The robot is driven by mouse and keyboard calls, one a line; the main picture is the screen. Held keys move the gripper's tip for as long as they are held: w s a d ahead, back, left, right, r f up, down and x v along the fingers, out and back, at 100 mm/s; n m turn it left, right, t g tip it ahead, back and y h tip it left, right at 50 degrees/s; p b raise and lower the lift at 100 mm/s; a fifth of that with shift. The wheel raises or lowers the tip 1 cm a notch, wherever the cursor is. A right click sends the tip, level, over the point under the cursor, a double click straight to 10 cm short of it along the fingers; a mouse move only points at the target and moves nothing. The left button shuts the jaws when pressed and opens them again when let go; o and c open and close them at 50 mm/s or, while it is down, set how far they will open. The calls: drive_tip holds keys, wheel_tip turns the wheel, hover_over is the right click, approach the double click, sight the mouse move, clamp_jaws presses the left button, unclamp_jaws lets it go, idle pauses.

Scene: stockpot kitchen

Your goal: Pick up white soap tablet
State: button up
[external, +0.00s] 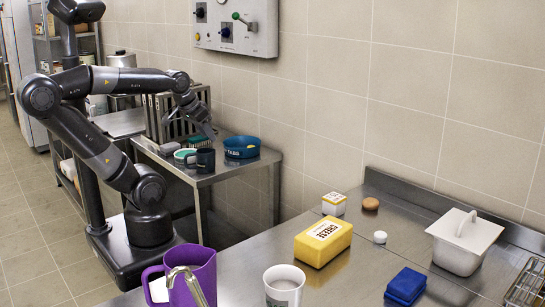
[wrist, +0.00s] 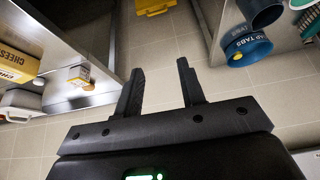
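A small round white piece (external: 380,237), which looks like the white soap tablet, lies on the steel counter at right, between the yellow cheese box and the white lidded container. It also appears small at the left of the wrist view (wrist: 38,81). My gripper (external: 207,131) is above the smaller steel table at the back, far from the white piece. In the wrist view my gripper (wrist: 160,67) has its two fingers apart, with nothing between them.
Below my gripper are a blue bowl (external: 241,147) lettered TABS, a dark mug (external: 206,160) and sponges. The counter holds the cheese box (external: 323,242), a brown round piece (external: 370,203), a white container (external: 463,242), a blue block (external: 406,286), a purple jug and a cup.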

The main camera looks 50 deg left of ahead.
idle(0.4)
drive_tip(key=o, duration=0.5)
drive_tip(key=shift+o, duration=0.2)
drive_tip(key=w+d+r+m+g+h, duration=0.1)
drive_tip(key=w+d+r+m+g, duration=0.1)
drive_tip(key=w+d, duration=0.9)
drive_tip(key=w+d+r+m+g+h, duration=0.1)
drive_tip(key=w+d+m, duration=0.1)
drive_tip(key=w+d, duration=0.8)
drive_tip(key=m+g, duration=0.1)
drive_tip(key=m, duration=0.3)
approach(380, 233)
drive_tip(key=shift+y, duration=0.4)
drive_tip(key=f, duration=0.3)
drive_tip(key=d+f, duration=0.1)
drive_tip(key=f, duration=0.2)
drive_tip(key=w+f, duration=0.1)
drive_tip(key=f, duration=0.2)
drive_tip(key=shift+w+d, duration=0.1)
drive_tip(key=shift+d, duration=0.3)
